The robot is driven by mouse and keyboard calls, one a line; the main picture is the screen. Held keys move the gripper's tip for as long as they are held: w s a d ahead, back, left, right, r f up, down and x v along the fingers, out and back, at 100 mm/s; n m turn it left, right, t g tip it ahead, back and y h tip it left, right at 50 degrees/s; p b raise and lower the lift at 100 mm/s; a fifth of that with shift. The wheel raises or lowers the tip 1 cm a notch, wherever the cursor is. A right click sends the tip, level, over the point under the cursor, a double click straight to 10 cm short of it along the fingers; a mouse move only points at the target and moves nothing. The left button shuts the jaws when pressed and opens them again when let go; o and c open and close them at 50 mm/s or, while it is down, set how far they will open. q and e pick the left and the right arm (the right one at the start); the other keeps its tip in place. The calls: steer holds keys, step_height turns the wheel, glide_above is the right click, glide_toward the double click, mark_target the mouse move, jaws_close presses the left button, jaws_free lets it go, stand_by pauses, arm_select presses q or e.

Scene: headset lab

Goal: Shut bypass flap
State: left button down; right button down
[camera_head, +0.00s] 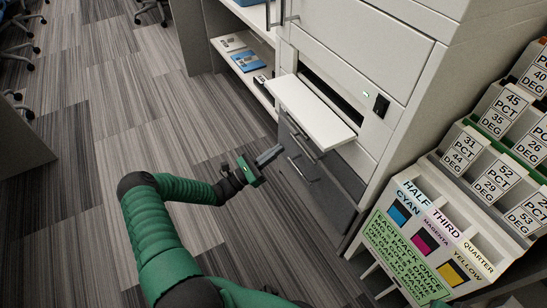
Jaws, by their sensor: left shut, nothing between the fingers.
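The bypass flap (311,112) is a white panel folded out from the front of a large pale machine (355,45). It hangs open, roughly level, below a dark slot (333,91). My left gripper (268,156) is shut and empty. In the picture it is just left of and below the flap, near the grey drawer fronts, with a gap to the flap's edge. My right gripper is not in view.
Grey drawers with handles (301,169) are below the flap. A white shelf (229,47) with small items stands behind. At right, a rack (460,217) of labelled bins stands close to the machine. The carpeted floor (80,180) at left is clear.

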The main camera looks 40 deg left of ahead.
arm_select(q)
steer(key=w+d+r+b, duration=0.2)
steer(key=w+r, duration=0.2)
steer(key=r, duration=0.2)
steer(key=shift+b, duration=0.35)
steer(key=shift+r, duration=0.1)
